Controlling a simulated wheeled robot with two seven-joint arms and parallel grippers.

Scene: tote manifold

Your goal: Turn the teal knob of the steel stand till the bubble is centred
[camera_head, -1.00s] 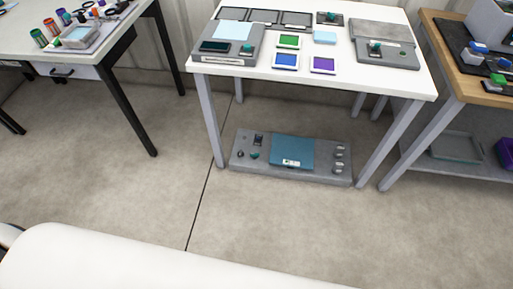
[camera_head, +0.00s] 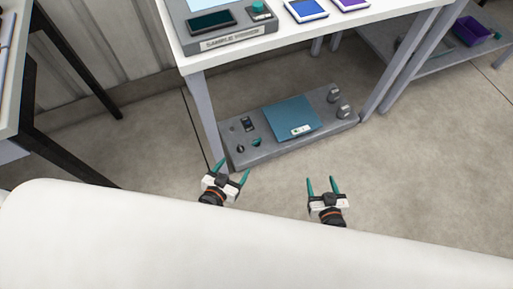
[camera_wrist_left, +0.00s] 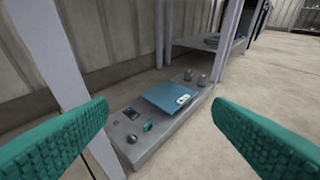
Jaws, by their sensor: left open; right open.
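The grey steel stand (camera_head: 268,155) sits on the floor under the white table. Its small teal knob (camera_head: 256,142) is near the front left, and it also shows in the left wrist view (camera_wrist_left: 147,126). A blue-teal plate (camera_head: 285,112) lies on the stand. A small white level with a green vial (camera_head: 300,130) is at the plate's front edge; the bubble is too small to make out. My left gripper (camera_head: 231,169) is open and empty, in front of the stand's left end and apart from the knob. My right gripper (camera_head: 322,180) is open and empty, farther right.
A table leg (camera_head: 205,118) stands just left of the stand. A dark knob (camera_head: 241,149) is beside the teal one, and grey knobs (camera_head: 344,111) are at the right end. The floor in front is clear.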

